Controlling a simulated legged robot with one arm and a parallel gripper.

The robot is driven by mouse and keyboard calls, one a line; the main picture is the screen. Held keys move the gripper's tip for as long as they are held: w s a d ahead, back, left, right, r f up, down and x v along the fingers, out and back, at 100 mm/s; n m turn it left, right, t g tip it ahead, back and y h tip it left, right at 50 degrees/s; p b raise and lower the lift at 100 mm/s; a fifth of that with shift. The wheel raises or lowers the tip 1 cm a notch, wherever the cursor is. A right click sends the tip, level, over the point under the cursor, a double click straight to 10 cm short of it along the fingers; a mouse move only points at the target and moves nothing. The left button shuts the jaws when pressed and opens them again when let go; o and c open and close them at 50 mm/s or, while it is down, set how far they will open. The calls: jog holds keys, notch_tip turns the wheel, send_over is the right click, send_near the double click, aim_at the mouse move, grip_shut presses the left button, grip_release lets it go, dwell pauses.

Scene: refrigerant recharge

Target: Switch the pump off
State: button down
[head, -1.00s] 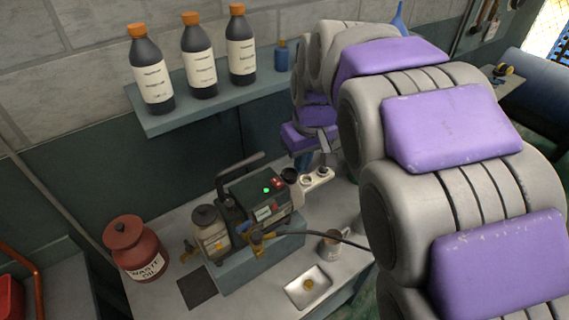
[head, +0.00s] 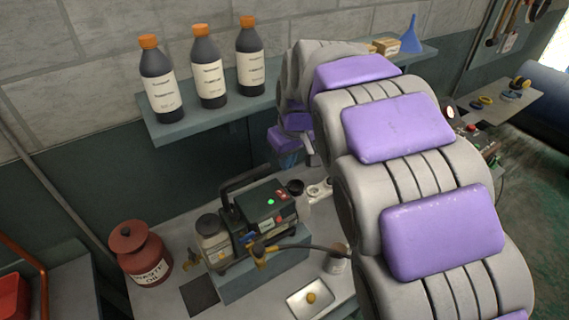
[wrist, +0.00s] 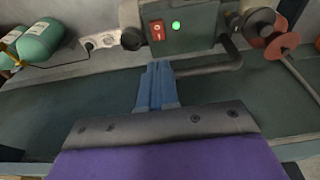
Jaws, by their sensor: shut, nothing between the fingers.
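The pump (head: 262,215) is a dark box with a black carry handle, standing on a grey-blue block on the bench. Its green light (head: 270,202) is lit, with the red switch (head: 281,194) beside it. In the wrist view, the red rocker switch (wrist: 157,30) sits left of the lit green light (wrist: 176,26) on the pump's panel (wrist: 195,30). My gripper (wrist: 158,68) has blue fingers, shut and empty, just below the switch in that view; whether they touch the panel I cannot tell. In the head view, my gripper (head: 287,160) is partly hidden by my arm, above and behind the pump.
A shelf (head: 185,128) with three dark bottles (head: 208,68) runs above the bench. A red waste oil can (head: 141,255) stands left of the pump.

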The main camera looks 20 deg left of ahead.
send_near(282, 196)
jog(key=x, duration=0.5)
jog(key=shift+w+a+f, duration=0.2)
jog(key=shift+a, duration=0.15)
jog(key=shift+d+f, duration=0.15)
jog(key=shift+f, duration=0.25)
jog(key=shift+d, duration=0.15)
jog(key=shift+f+b, duration=0.1)
jog(key=shift+b, duration=0.25)
jog(key=shift+s+f+t+y+b, duration=0.15)
jog(key=shift+f+t+y+b, duration=0.2)
jog(key=shift+b, duration=0.35)
jog(key=shift+r, duration=0.1)
